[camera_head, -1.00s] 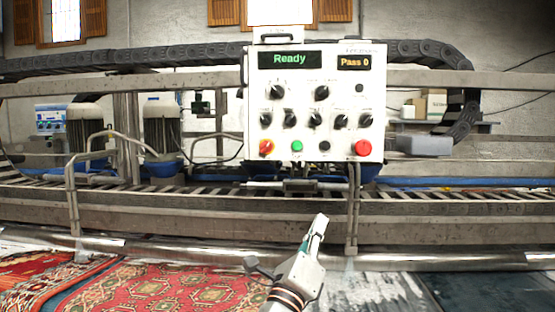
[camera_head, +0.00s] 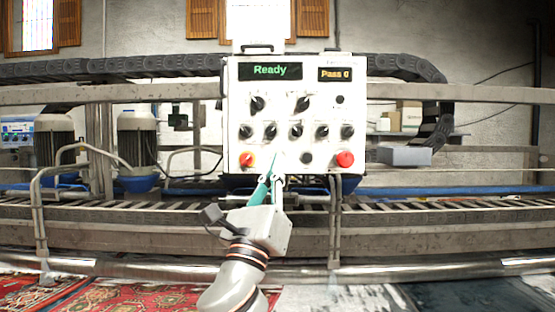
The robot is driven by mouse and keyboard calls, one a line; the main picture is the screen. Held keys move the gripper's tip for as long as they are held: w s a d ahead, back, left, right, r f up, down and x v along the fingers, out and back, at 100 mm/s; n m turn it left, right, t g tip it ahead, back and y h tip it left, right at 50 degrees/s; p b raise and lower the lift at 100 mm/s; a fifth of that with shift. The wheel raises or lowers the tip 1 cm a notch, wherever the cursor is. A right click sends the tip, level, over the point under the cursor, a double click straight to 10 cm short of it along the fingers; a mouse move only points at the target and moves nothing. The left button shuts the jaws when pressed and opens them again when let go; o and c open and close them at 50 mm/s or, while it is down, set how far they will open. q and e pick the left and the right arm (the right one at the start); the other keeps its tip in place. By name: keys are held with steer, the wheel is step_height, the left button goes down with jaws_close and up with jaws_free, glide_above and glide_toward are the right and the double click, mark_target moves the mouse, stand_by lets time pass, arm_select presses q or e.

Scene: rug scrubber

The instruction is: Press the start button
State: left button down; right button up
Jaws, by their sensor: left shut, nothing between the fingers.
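The white control panel (camera_head: 320,108) faces me, with "Ready" in green on its larger display (camera_head: 271,71). The green button, seen earlier in the bottom row between the red-and-yellow knob (camera_head: 247,160) and a black knob (camera_head: 306,158), is hidden behind my left gripper's fingertips. My left gripper (camera_head: 277,162) is shut and empty, pointing up at that spot. I cannot tell whether its tips touch the button. The right gripper is not in view.
A large red button (camera_head: 344,159) sits at the panel's lower right. Several black knobs (camera_head: 296,131) fill the rows above. A bent metal rail (camera_head: 40,215) stands at left. Red patterned rugs (camera_head: 110,298) lie on the floor in front.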

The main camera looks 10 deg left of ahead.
arm_select(q)
steer(key=w+a+b, duration=0.1)
steer(key=w+b, duration=0.2)
steer(key=w, duration=0.5)
steer(key=shift+w+a+b, duration=0.3)
steer(key=shift+a+b, duration=0.1)
stand_by(0.7)
stand_by(0.5)
steer(key=shift+w, duration=0.4)
